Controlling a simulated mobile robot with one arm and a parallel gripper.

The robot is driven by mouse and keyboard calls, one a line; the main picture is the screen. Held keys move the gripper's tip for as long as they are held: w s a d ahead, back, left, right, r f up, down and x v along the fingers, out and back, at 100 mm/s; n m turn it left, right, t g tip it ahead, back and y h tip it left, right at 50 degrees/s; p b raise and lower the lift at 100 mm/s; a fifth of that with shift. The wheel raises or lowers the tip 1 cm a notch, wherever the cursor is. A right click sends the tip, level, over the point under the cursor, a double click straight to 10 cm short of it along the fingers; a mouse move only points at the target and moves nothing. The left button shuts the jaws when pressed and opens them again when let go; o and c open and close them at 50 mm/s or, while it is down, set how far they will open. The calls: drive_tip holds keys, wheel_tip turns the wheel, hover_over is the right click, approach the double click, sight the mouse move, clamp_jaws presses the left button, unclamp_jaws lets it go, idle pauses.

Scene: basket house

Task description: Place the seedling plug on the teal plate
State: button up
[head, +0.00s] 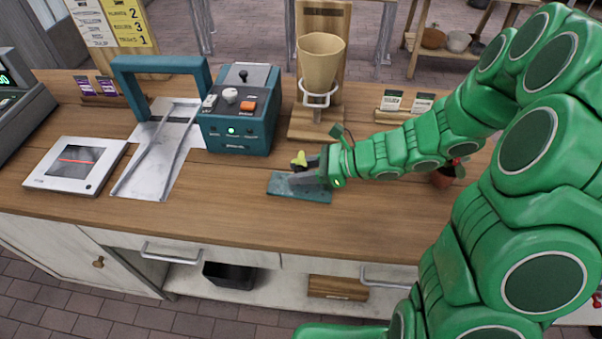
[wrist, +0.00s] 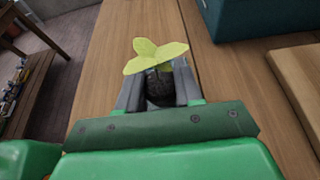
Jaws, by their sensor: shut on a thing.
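The seedling plug shows yellow-green leaves (head: 299,160) in the head view. In the wrist view it has pale green leaves (wrist: 155,57) over a dark plug (wrist: 160,88). My gripper (head: 304,178) is shut on the plug, with grey fingers on both sides of it. The gripper is over the teal plate (head: 285,190), a flat rectangle on the wooden counter. The fingers hide part of the plate and the plug's lower end. I cannot tell whether the plug touches the plate. The leaves point up.
A teal box with knobs (head: 238,130) stands behind and left of the plate. A cone holder on a wooden stand (head: 320,60) is behind it. A small red pot (head: 444,177) is to the right, near my arm. The counter front (head: 230,215) is clear.

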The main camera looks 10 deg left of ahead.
drive_tip(key=shift+f, duration=0.65)
drive_tip(key=shift+f, duration=0.1)
drive_tip(key=o, duration=1)
drive_tip(key=shift+d, duration=0.15)
drive_tip(key=v, duration=1.1)
drive_tip(key=shift+d+r, duration=0.3)
drive_tip(key=shift+r, duration=0.05)
